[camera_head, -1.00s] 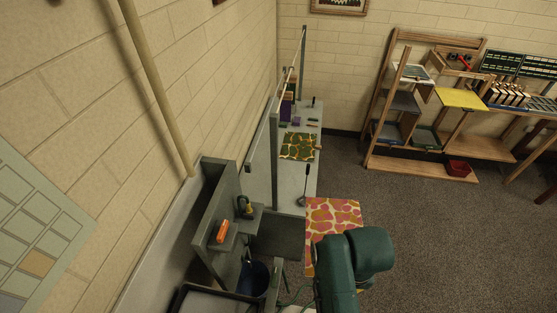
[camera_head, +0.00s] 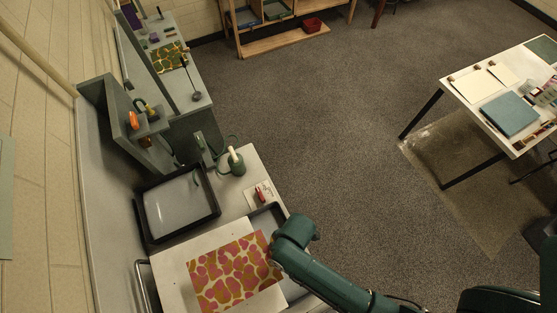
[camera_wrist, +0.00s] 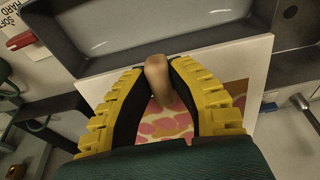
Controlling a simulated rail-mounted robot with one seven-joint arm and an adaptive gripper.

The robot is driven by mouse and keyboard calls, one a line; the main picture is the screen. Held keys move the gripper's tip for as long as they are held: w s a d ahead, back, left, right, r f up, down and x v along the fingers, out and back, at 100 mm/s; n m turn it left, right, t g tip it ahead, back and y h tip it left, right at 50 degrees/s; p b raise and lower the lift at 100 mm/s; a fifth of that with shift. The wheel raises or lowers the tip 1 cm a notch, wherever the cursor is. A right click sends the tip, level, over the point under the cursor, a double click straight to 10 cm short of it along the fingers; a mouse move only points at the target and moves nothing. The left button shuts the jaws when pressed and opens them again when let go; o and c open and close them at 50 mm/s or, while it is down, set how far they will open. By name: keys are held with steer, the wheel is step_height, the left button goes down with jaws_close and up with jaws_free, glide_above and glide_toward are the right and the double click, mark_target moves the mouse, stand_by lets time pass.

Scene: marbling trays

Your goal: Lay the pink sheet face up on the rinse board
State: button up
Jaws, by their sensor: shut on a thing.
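The pink sheet (camera_head: 232,272), with pink and orange blotches on cream, is patterned face up over a pale board (camera_head: 172,279), which I take for the rinse board. I cannot tell whether the sheet touches it. In the wrist view, my gripper (camera_wrist: 157,70) is shut on a tan rounded grip piece (camera_wrist: 157,88) at the sheet's edge. Part of the pink sheet (camera_wrist: 165,127) shows between the yellow fingers, and the pale board (camera_wrist: 256,58) shows beyond them. In the head view, my green arm reaches the sheet's right edge and hides the fingertips.
A dark-rimmed tray (camera_head: 143,213) lies behind the board. A green watering can (camera_head: 233,165) and a small red item (camera_head: 260,194) stand at the bench's back right. A green patterned sheet (camera_head: 168,58) lies on the far bench. A white table (camera_head: 470,85) stands right, across open floor.

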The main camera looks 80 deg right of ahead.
stand_by(0.3)
steer(key=shift+s+f, duration=0.1)
steer(key=shift+f, duration=0.1)
steer(key=shift+b+x, duration=2.55)
steer(key=shift+x, duration=1.5)
steer(key=shift+s+d, duration=0.15)
steer(key=o, duration=1.3)
steer(key=shift+c, duration=0.2)
